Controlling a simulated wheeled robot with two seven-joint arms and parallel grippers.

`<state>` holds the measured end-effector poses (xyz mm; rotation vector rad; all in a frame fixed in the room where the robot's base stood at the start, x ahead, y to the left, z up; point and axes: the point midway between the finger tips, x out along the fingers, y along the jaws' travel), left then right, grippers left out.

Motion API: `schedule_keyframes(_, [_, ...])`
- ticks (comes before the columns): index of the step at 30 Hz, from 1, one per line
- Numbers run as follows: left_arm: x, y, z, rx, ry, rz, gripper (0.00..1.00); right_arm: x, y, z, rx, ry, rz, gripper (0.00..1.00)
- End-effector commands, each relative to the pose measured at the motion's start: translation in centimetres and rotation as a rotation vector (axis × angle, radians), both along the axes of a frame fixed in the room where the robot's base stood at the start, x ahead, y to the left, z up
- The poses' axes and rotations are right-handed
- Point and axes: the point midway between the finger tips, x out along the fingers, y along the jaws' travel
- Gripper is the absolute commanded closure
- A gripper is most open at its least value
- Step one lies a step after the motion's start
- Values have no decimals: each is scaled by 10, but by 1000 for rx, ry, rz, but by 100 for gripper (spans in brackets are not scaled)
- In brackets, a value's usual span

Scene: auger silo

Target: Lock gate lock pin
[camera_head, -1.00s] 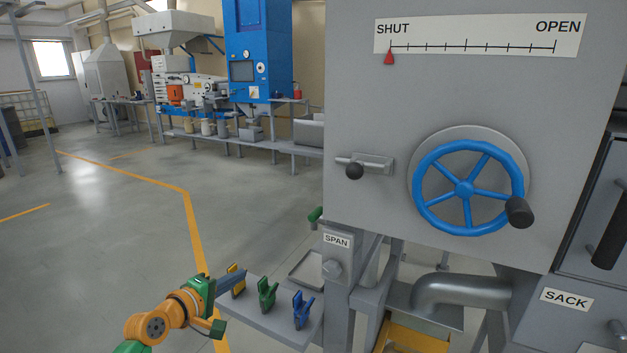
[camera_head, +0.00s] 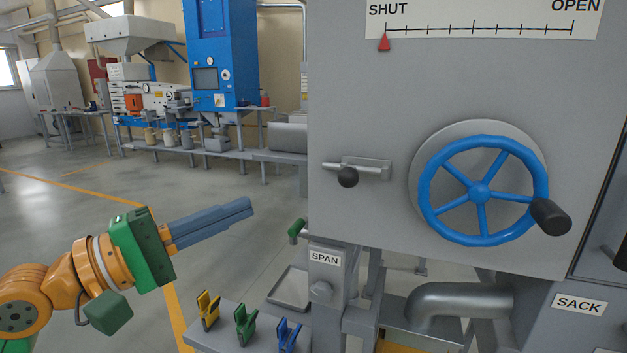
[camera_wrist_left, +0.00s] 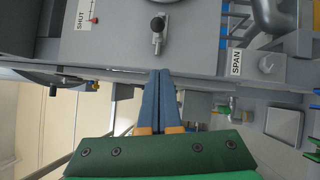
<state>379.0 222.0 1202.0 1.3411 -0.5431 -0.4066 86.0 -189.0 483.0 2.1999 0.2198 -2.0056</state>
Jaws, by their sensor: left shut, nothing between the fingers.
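The gate lock pin (camera_head: 358,170) is a grey sliding bolt with a black ball knob (camera_head: 347,177), mounted on the grey cabinet front left of the blue handwheel (camera_head: 480,193). Its left end sticks out past the bracket, and the knob hangs downward. The pin also shows in the left wrist view (camera_wrist_left: 157,35), ahead of the fingertips. My left gripper (camera_head: 250,206) is shut and empty, apart from the pin, to its lower left. In the left wrist view its blue fingers (camera_wrist_left: 160,75) lie together. My right gripper is in neither view.
The gate scale's red pointer (camera_head: 384,42) is at SHUT. Below my left gripper, a shelf (camera_head: 215,335) holds yellow, green and blue clips. A green-handled lever (camera_head: 297,230) and the SPAN post (camera_head: 325,275) stand below the pin. Open floor lies to the left.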

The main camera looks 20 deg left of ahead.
Motion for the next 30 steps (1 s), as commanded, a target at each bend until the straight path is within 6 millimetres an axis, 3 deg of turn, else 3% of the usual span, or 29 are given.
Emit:
schedule_keyframes(3, [20,-15,13,1,1,-2,100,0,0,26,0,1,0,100])
schedule_keyframes(11, [65,-46,24,-5,-5,-1,100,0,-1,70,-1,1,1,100])
schedule_keyframes(15, [70,-69,25,-4,-4,-4,100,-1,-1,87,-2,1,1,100])
schedule_keyframes(21, [73,-85,22,-1,-2,-2,100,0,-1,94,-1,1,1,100])
schedule_keyframes(30, [73,-86,19,0,-2,-1,100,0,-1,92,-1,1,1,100])
